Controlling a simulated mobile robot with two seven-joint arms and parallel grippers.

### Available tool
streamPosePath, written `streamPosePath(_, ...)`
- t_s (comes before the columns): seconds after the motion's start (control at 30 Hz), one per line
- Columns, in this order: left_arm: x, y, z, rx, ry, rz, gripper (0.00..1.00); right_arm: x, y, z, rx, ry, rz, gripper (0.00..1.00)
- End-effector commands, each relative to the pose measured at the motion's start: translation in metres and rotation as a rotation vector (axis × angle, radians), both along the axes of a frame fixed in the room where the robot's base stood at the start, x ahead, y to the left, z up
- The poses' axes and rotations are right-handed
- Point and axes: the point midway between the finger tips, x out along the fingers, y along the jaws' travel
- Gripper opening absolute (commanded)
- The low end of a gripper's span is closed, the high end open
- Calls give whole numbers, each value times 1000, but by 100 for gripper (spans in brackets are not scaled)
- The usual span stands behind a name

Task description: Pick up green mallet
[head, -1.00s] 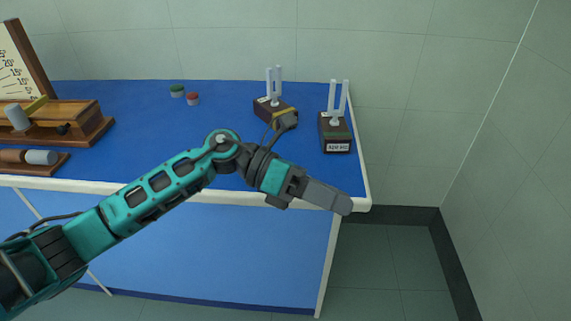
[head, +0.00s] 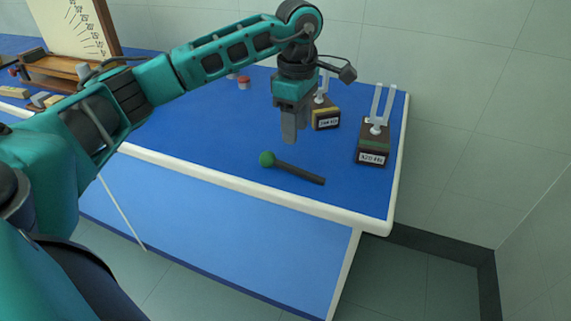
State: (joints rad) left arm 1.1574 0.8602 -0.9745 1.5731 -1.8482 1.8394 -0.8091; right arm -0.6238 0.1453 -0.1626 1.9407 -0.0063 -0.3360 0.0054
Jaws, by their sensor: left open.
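The green mallet (head: 292,168) lies on the blue bench top near its front edge. Its round green head is at the left and its dark handle points right and slightly toward the front. My left gripper (head: 289,137) points down above and just behind the mallet, apart from it. It is open, with nothing seen between its fingers, though the gap is hard to see from this side. My right gripper is not in view.
Two tuning forks on dark boxes stand behind and to the right: one box with a yellow stripe (head: 326,119), one with a green stripe (head: 373,146). A red-topped pot (head: 244,82) is at the back. Wooden apparatus (head: 60,68) is at the left. The bench's white edge (head: 300,205) runs in front.

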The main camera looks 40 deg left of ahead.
Motion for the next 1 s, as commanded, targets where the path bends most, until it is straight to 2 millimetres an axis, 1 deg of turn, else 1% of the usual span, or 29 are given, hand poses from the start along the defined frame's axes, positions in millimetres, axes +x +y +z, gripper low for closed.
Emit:
streamPosePath(0.03, -1, 0, -12, 0, 5, 0, 46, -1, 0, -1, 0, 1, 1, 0)
streamPosePath(0.1, -1, 0, -25, -1, 5, -1, 46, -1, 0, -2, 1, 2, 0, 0)
streamPosePath(0.2, -1, 0, -39, -1, 3, -1, 46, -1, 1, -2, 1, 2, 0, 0)
streamPosePath(0.43, -1, -1, -57, -2, 3, -1, 46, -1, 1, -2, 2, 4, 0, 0)
streamPosePath(0.6, -4, -1, -83, -3, 5, 0, 46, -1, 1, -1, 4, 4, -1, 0)
streamPosePath(0.7, -3, -1, -94, -4, 1, 0, 46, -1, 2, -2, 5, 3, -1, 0)
streamPosePath(0.8, -3, -1, -100, -5, -1, -1, 46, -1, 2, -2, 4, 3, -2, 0)
streamPosePath(1.0, -3, -1, -100, -5, -2, -1, 46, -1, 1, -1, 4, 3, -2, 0)
